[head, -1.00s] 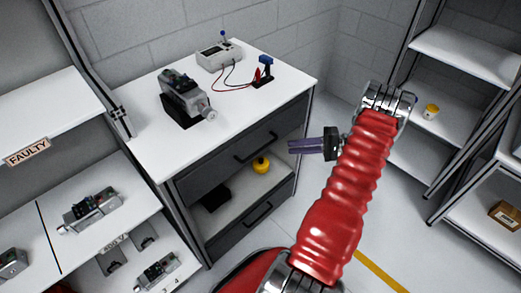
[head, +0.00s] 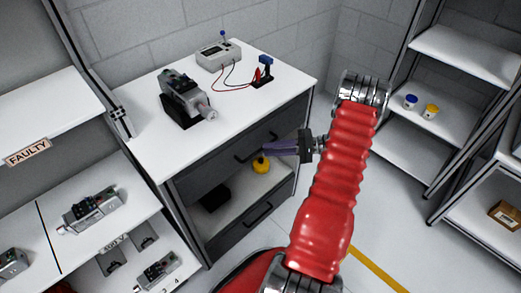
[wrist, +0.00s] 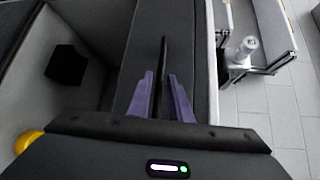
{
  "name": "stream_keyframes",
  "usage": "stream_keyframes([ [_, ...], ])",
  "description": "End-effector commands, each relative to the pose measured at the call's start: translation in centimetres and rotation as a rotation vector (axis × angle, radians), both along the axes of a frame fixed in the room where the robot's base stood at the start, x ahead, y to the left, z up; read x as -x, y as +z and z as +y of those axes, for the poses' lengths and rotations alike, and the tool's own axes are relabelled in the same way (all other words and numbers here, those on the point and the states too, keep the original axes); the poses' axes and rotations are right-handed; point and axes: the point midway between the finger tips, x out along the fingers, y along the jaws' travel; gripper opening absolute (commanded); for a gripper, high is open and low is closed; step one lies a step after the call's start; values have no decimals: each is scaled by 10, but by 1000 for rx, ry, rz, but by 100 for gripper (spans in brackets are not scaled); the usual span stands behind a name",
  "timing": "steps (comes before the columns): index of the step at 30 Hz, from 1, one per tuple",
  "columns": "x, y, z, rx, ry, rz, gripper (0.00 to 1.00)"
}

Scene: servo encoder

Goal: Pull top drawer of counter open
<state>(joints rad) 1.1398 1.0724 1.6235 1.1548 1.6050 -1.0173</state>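The white-topped counter (head: 145,150) has a dark top drawer (head: 205,180), which looks shut. Its black bar handle (head: 245,154) is partly behind my fingertips in the head view. In the wrist view the handle (wrist: 163,52) runs lengthwise in line with the gap between my purple fingers, and the drawer front (wrist: 190,55) lies behind it. My gripper (head: 268,148) is at the handle's right part in the head view. In the wrist view my gripper (wrist: 160,78) is open, with a finger either side of the handle's line. I cannot tell whether they touch it.
Below the top drawer is an open shelf with a yellow object (head: 261,165) and a black box (head: 215,197). A lower drawer (head: 230,232) has its own handle. A motor unit (head: 186,98) and a meter (head: 218,55) stand on top. Shelving flanks both sides; floor is clear at right.

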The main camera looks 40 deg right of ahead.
Motion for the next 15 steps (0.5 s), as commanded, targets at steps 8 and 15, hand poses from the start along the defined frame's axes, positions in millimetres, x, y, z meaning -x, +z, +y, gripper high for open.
stream_keyframes([
  [8, -26, -6, 28, 1, 1, 1, 18],
  [15, -32, -7, 35, 1, 1, 1, 18],
])
